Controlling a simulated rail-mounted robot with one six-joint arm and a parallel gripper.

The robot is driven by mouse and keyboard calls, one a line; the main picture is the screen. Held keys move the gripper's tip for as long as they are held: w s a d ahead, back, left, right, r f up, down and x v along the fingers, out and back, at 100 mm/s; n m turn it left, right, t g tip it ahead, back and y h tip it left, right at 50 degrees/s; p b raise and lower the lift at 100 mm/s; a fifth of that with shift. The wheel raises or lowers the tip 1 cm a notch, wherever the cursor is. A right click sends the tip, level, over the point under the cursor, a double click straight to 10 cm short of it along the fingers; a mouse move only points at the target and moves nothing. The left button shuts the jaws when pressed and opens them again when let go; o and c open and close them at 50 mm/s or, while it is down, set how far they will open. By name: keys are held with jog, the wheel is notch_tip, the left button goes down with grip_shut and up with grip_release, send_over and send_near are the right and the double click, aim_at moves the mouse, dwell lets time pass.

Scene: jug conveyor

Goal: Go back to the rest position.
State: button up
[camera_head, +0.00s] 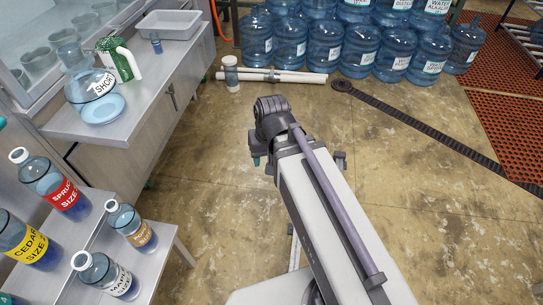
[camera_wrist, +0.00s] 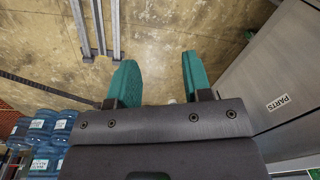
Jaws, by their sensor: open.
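My gripper shows in the wrist view (camera_wrist: 159,60) as two teal fingers, apart, with bare floor between and beyond them. Nothing is held. In the head view my arm reaches out over the open floor, and the dark wrist end hides most of the gripper; only small teal parts show beside it. The gripper is clear of the counter and the jugs.
Labelled jugs, including SPRUCE (camera_head: 62,196), stand lower left. Blue water bottles (camera_head: 358,52) line the back. White pipes (camera_head: 285,77) lie before them.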

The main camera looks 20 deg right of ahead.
jog(key=shift+s+d+n+h, duration=0.4)
jog(key=shift+s+d, duration=0.25)
jog(key=shift+d, duration=0.25)
notch_tip(320, 180, up, 23)
jog(key=p, duration=2.3)
